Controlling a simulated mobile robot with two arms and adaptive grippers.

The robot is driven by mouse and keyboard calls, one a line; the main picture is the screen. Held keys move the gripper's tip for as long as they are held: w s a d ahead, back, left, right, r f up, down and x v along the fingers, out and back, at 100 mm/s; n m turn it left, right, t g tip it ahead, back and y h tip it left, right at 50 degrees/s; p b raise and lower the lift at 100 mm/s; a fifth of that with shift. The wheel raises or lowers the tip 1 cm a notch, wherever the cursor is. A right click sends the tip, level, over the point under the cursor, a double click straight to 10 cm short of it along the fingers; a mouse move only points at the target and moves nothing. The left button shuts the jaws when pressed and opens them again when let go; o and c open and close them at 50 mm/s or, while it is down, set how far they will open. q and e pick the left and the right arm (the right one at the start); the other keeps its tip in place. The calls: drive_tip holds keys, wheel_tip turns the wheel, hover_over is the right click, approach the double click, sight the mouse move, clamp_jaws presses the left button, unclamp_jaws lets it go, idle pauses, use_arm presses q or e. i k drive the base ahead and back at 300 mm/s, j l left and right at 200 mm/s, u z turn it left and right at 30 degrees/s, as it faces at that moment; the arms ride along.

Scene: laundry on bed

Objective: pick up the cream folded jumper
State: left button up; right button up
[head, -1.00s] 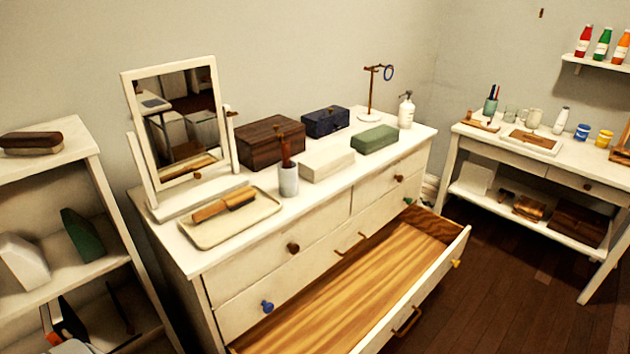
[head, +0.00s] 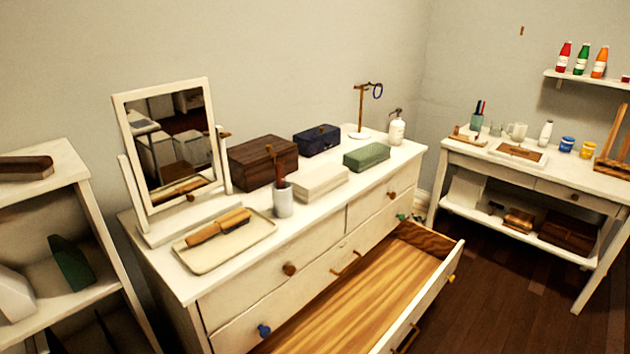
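A cream, flat, block-shaped item (head: 319,182) lies on top of the white dresser, near its middle. It looks like it could be the cream folded jumper, but I cannot tell cloth from a box at this size. A similar green item (head: 366,157) lies just to its right, and a white cup with a brush (head: 283,200) stands at its left. Neither of my grippers is in view.
The dresser's drawer (head: 375,290) is pulled out and empty where visible. Behind the cream item are a dark wooden box (head: 262,163) and a navy box (head: 317,140). A mirror (head: 168,145) and tray (head: 225,240) stand left. Dark floor (head: 505,290) is open at right.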

sight(308, 188)
drive_tip(key=l+u, duration=0.1)
drive_tip(key=u, duration=0.35)
drive_tip(key=i+l+u, duration=0.1)
drive_tip(key=u, duration=0.35)
drive_tip(key=l+u, duration=0.2)
drive_tip(key=u, duration=0.25)
drive_tip(key=l+u, duration=0.2)
drive_tip(key=l, duration=0.25)
drive_tip(key=k+l+u, duration=0.15)
drive_tip(key=l, duration=0.3)
drive_tip(key=k+l+u, duration=0.2)
drive_tip(key=l, duration=0.25)
drive_tip(key=l+u, duration=0.2)
drive_tip(key=l, duration=0.25)
drive_tip(key=k+l+u, duration=0.15)
drive_tip(key=l, duration=0.25)
drive_tip(key=k+l+u, duration=0.2)
drive_tip(key=k+l, duration=0.05)
drive_tip(key=l, duration=0.1)
